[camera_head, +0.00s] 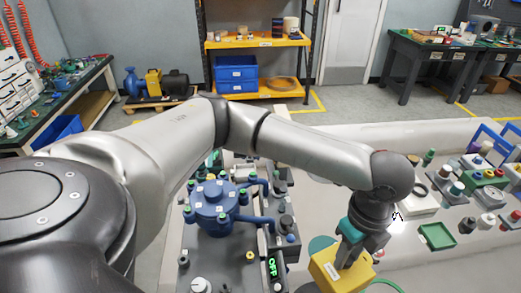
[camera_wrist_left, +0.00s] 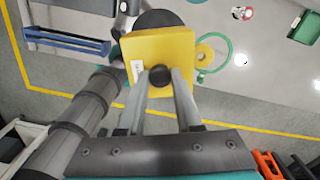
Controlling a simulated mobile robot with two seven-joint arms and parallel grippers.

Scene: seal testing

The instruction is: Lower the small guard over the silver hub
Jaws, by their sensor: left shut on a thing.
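The small guard is a yellow boxy cover (camera_head: 328,274) at the bottom of the head view, right of centre. My left gripper (camera_head: 346,250) points down at it from above. In the left wrist view the two fingers (camera_wrist_left: 160,80) are shut on the dark round knob on top of the guard (camera_wrist_left: 172,50). A round dark part (camera_wrist_left: 155,19) and a bit of teal show past the guard's edge there. I cannot make out the silver hub; the guard may hide it. How far the guard is above what lies below cannot be told.
A blue flanged housing (camera_head: 212,205) stands left of the guard, beside a green "OFF" display (camera_head: 272,267). A teal disc (camera_head: 320,244) lies just behind the guard. A green tray (camera_head: 437,236) and several small parts are on the pale bench to the right.

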